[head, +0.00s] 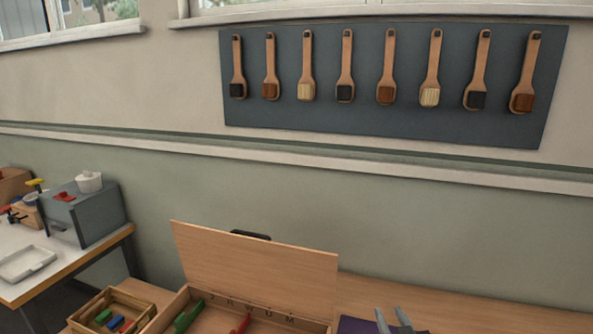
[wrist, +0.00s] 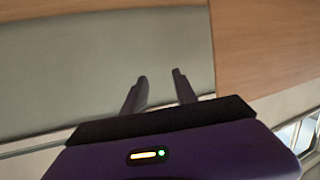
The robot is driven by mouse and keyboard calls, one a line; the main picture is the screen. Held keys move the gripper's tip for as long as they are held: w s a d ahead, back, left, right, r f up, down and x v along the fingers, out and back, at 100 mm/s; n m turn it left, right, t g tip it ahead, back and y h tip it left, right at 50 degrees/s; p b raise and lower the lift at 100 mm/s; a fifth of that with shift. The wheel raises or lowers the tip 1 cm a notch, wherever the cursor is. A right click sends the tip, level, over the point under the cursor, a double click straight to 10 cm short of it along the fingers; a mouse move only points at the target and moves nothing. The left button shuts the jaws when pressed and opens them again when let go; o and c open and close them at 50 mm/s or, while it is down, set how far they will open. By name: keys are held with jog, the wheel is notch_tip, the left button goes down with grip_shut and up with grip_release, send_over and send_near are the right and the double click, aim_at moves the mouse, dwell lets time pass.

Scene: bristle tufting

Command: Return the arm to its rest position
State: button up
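My gripper (head: 393,322) shows at the bottom edge of the head view, right of the open wooden box. Its two grey fingertips point up and stand apart, with nothing between them. In the wrist view my gripper (wrist: 160,90) also has its two dark fingers apart and empty, with a plain pale green-grey surface behind them. The rest of my arm is mostly below the head view's edge.
A wooden box (head: 180,301) with its lid (head: 255,265) raised stands on the wooden bench (head: 450,305). A crate (head: 146,310) of coloured blocks sits left of it. A grey cabinet (head: 95,218) stands on the left table. Several brushes hang on a dark wall board (head: 215,75).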

jog(key=f+b+v, duration=0.1)
jog(key=f+v, duration=0.2)
jog(key=v, duration=1.3)
jog(key=s+a+f+b+v, duration=0.1)
jog(key=f+v, duration=0.3)
jog(key=v, duration=1.3)
jog(key=s+f+b+v, duration=0.1)
jog(key=f+b+v, duration=0.1)
jog(key=v, duration=1.4)
jog(key=shift+s+a+f+m+g, duration=0.35)
jog(key=shift+s+f+m+g, duration=0.1)
jog(key=shift+f, duration=0.35)
